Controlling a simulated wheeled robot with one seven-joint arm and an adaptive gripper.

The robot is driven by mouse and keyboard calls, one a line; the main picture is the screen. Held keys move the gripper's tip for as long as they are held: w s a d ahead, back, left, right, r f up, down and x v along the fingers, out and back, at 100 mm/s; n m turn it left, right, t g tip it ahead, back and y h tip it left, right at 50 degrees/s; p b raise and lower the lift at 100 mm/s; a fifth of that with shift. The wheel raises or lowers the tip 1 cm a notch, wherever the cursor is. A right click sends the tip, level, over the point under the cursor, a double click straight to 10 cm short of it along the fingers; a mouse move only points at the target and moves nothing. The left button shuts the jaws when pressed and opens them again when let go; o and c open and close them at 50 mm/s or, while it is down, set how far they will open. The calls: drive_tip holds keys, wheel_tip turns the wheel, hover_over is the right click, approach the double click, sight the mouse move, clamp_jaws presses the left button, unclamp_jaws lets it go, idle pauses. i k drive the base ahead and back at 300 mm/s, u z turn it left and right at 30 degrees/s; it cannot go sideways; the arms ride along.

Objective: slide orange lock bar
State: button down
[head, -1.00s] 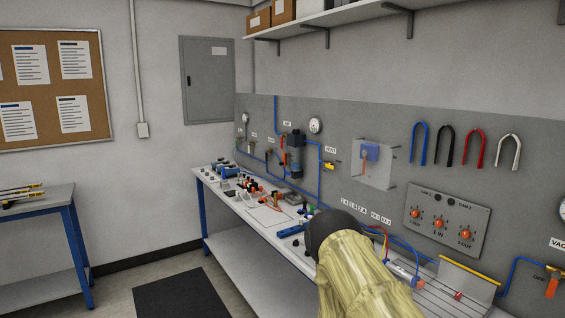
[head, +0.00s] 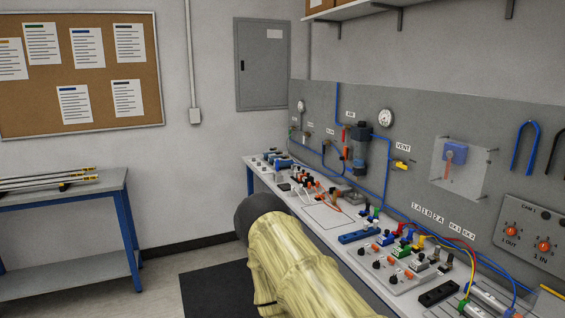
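I cannot tell for sure which part is the orange lock bar. An orange-red upright bar (head: 449,171) hangs below a blue block (head: 455,152) behind a clear cover (head: 470,182) on the grey wall panel. Another orange part (head: 346,153) sits beside the dark filter unit (head: 361,148) further left on the panel. My arm, in a yellowish sleeve with a dark rounded end, crosses the bottom middle in front of the bench. My gripper is not in view.
The workbench (head: 322,217) carries coloured fittings, valve blocks, a blue bar (head: 360,236) and tubing. A side table (head: 90,187) with rods stands at the left. A dark mat (head: 215,290) lies on open floor between them.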

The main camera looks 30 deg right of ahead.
sight(344, 158)
drive_tip(key=u, duration=0.15)
drive_tip(key=i, duration=0.85)
drive_tip(key=z, duration=0.6)
drive_tip(key=i, duration=0.55)
drive_tip(key=z, duration=0.45)
